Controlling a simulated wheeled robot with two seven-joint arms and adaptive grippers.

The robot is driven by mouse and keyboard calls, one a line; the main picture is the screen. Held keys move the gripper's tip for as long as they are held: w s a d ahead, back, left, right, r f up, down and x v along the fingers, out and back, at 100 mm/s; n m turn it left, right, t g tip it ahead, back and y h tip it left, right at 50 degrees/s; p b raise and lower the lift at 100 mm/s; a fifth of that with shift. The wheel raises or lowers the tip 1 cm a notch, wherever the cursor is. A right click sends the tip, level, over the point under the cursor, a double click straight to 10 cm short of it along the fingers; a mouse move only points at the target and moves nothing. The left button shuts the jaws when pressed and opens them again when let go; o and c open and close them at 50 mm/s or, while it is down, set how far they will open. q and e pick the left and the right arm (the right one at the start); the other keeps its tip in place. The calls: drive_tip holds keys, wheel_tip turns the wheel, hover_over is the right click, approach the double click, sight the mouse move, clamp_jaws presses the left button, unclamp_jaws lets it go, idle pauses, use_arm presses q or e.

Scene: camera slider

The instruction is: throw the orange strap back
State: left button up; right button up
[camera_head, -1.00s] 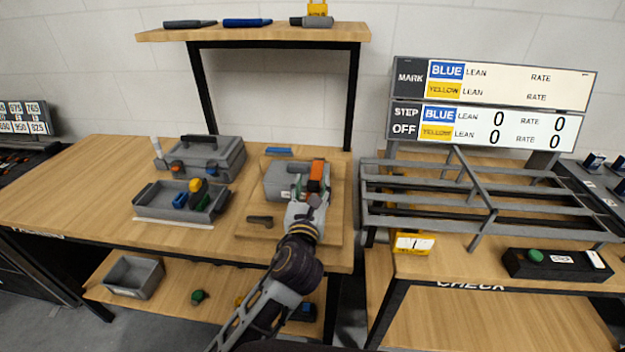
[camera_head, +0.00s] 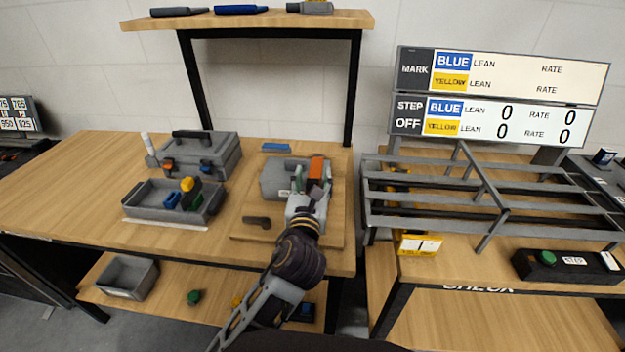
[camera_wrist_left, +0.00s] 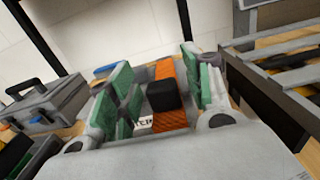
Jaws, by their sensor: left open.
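The orange strap (camera_head: 317,168) lies over the grey case (camera_head: 275,178) on the wooden board at the right end of the left table. In the left wrist view the strap (camera_wrist_left: 166,120) runs away from me, with a black block (camera_wrist_left: 163,95) on or beside its middle. My left gripper (camera_head: 308,190) is over the case, close to the strap. Its green-padded fingers (camera_wrist_left: 160,92) stand apart on both sides of the strap and black block, and no grip shows. The gripper hides part of the case and the strap's near end. My right gripper is not seen.
A grey tray (camera_head: 135,207) with blue and yellow parts and a grey toolbox (camera_head: 218,160) stand to the left. A dark handle-like piece (camera_head: 257,222) lies on the board (camera_head: 245,236). A grey metal rack (camera_head: 430,215) stands close on the right.

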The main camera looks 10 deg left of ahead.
use_arm(q)
clamp_jaws()
drive_tip(key=shift+r, duration=0.1)
idle(0.5)
